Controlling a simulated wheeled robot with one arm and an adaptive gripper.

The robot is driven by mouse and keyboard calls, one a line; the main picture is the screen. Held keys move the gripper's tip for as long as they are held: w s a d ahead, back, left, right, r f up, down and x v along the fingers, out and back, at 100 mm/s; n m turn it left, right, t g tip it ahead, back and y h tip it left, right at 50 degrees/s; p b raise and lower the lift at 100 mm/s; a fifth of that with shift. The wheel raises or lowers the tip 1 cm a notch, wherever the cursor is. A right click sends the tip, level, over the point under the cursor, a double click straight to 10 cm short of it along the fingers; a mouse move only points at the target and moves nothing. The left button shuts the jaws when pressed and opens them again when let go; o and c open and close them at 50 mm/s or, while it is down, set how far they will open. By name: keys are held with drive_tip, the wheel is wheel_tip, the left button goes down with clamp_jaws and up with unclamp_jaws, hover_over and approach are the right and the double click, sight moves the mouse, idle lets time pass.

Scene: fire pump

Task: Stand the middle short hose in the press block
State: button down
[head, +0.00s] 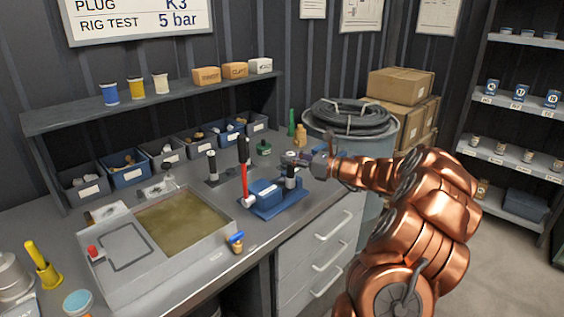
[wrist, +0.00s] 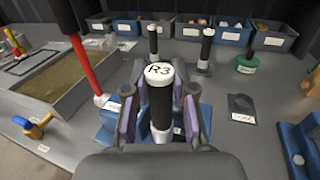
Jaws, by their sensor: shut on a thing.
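My gripper (head: 306,160) is shut on a short black hose (wrist: 161,103) with a white top cap marked R3 and a pale lower fitting. The hose is upright between the fingers in the wrist view and also shows in the head view (head: 290,171). It is at the right end of the blue press block (head: 263,191), which has a red lever with a black grip (head: 244,184). I cannot tell whether its lower end is seated or just above. Two other black short hoses stand behind, one left (wrist: 153,40) and one right (wrist: 206,46).
A dark holder (wrist: 242,104) with nothing standing in it is right of my gripper. A basin (head: 185,218) and a blue-handled valve (head: 236,241) lie left. The bench front edge is close.

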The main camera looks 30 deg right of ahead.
drive_tip(key=w+f, duration=0.2)
drive_tip(key=w+f+p, duration=0.1)
drive_tip(key=w+f, duration=0.1)
drive_tip(key=shift+w+a+f, duration=0.2)
drive_tip(key=shift+f, duration=0.05)
drive_tip(key=c, duration=1.4)
unclamp_jaws()
drive_tip(key=shift+o, duration=1)
drive_tip(key=shift+w+f, duration=0.15)
drive_tip(key=shift+o, duration=1.2)
drive_tip(key=shift+d+r, duration=0.1)
drive_tip(key=shift+r, duration=0.25)
drive_tip(key=b+v, duration=0.1)
drive_tip(key=v, duration=1.1)
